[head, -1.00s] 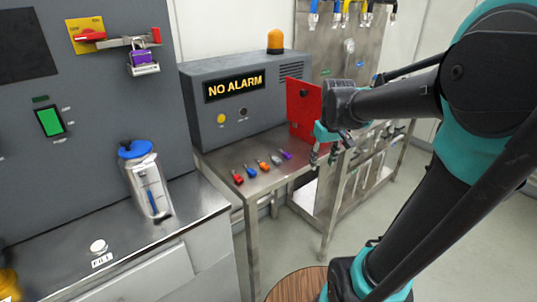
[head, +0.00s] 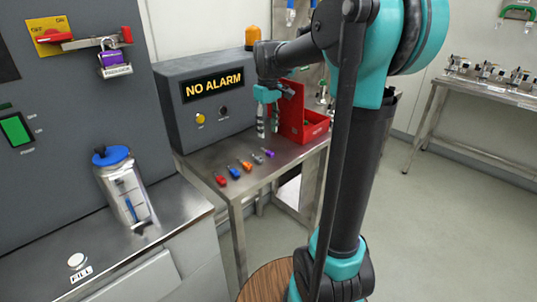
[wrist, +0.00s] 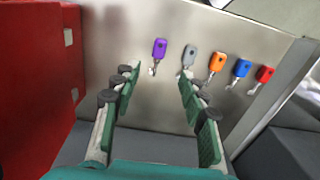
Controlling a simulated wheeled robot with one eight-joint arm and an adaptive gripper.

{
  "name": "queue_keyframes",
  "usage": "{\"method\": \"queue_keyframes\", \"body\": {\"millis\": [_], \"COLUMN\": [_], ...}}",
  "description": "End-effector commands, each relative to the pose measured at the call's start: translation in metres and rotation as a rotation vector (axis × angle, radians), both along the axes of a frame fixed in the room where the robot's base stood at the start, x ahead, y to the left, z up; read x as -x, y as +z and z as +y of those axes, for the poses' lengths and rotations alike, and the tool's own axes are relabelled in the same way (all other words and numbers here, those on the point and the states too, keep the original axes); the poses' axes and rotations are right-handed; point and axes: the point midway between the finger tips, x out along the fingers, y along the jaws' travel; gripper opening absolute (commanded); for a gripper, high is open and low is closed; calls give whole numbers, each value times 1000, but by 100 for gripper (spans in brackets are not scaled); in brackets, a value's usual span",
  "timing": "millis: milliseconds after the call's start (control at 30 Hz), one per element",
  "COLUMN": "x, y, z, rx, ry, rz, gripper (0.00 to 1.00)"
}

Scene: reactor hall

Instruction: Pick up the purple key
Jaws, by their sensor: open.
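The purple key (head: 268,152) lies on the steel table (head: 232,192), at the right end of a row of keys. In the wrist view the purple key (wrist: 159,50) lies ahead of my gripper (wrist: 157,82), between the lines of its two fingers and a little beyond their tips. My gripper is open and empty. In the head view my gripper (head: 268,132) hangs above the table, just behind the purple key, with its fingers pointing down. A purple padlock (head: 111,59) hangs on the switch lever at the upper left.
Grey (head: 257,158), orange (head: 244,164), blue (head: 233,172) and red (head: 220,180) keys lie in the same row. A red open box (head: 313,128) stands right of my gripper. The NO ALARM cabinet (head: 185,120) stands behind the keys.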

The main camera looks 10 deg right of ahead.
Motion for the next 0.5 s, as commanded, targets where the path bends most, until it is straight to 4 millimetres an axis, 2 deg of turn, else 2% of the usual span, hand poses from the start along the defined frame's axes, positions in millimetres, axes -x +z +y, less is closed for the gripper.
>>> {"method": "queue_keyframes", "body": {"millis": [100,367,500], "x": [0,0,1], "y": [-19,-37,-55], "z": [0,-1,-3], "rx": [0,0,0], "ry": [0,-1,-1], "rz": [0,0,0], "gripper": [43,43,43]}}
